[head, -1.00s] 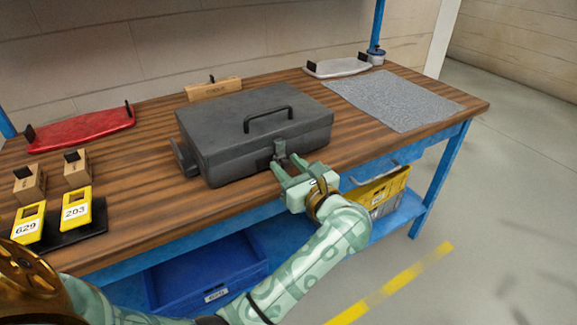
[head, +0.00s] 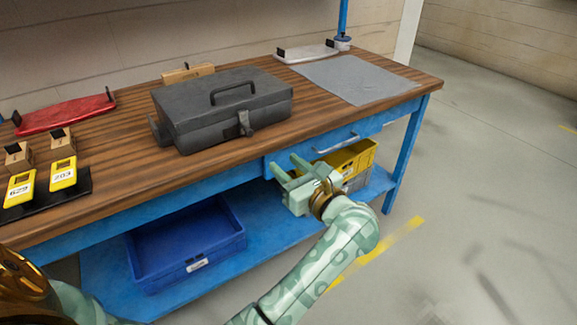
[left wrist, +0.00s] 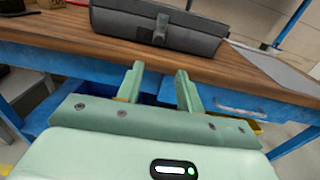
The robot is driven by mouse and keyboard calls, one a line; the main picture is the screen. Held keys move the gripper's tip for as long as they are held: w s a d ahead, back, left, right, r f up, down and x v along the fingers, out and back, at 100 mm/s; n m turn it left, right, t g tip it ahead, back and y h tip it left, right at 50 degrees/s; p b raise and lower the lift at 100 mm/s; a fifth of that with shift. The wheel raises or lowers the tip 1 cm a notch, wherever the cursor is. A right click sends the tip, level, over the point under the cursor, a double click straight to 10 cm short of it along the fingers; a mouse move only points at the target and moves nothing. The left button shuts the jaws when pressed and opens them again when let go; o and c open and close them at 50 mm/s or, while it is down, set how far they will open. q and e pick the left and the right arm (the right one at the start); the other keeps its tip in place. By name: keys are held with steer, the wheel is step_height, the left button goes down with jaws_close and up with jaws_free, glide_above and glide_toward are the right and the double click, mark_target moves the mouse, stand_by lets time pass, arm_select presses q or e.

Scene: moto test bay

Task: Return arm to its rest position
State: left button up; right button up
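My left gripper (head: 287,171) is in front of the workbench's front edge, below the tabletop, in the head view. Its two pale green fingers are apart with nothing between them, as the left wrist view also shows (left wrist: 160,75). A dark grey case (head: 222,108) with a top handle and a front latch (head: 246,124) stands closed on the wooden bench top (head: 115,150). The case also shows at the top of the left wrist view (left wrist: 160,25), apart from the fingers. My right gripper is not in view.
The bench has a drawer with a metal handle (head: 336,144). Yellow tags (head: 63,174) and a red tray (head: 62,113) lie at left, a grey mat (head: 357,79) at right. Floor at right is clear.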

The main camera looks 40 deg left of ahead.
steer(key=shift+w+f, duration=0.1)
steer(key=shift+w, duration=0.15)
